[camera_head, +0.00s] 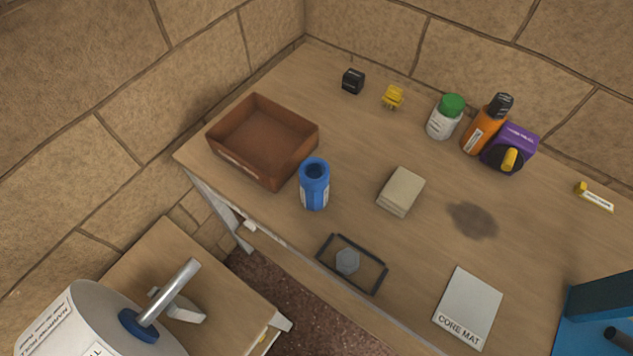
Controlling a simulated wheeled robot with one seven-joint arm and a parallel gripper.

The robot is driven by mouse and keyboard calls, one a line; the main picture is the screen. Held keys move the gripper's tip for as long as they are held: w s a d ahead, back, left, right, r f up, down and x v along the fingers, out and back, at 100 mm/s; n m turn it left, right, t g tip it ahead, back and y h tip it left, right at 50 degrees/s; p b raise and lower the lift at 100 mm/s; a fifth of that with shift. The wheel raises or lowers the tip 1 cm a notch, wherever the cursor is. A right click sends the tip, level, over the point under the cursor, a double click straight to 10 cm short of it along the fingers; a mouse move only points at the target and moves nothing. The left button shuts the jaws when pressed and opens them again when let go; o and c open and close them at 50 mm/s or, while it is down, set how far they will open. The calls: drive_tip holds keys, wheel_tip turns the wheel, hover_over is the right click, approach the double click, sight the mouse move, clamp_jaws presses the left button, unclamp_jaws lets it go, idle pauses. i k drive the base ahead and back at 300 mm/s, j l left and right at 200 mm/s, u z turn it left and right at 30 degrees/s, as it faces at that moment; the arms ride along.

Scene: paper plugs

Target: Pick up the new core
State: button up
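No object carries a readable "new core" label. A blue cylinder (314,184) with a dark open top and a pale label stands upright on the table, right of the brown tray; I cannot tell whether it is the new core. A pale grey mat (468,300) marked CORE MAT lies flat and bare near the table's front right. A grey six-sided piece (347,261) sits within a black frame (378,277) at the front edge. My gripper does not show in the head view.
An empty-looking brown tray (285,176) stands at left. A beige block (401,191) sits mid-table. A green-capped jar (443,120), orange bottle (480,132) and purple box (518,142) stand behind. A blue device (602,300) is at right. A white roll (78,318) is at lower left.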

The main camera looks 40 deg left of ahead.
sight(314, 172)
drive_tip(key=k, duration=0.35)
drive_tip(key=k+u, duration=0.1)
drive_tip(key=u, duration=0.25)
drive_tip(key=k+u, duration=0.1)
drive_tip(key=u, duration=0.3)
drive_tip(key=k+j+u, duration=0.1)
drive_tip(key=u, duration=0.25)
drive_tip(key=l+u, duration=0.3)
drive_tip(key=l, duration=0.35)
drive_tip(key=l+u, duration=0.35)
drive_tip(key=l, duration=0.25)
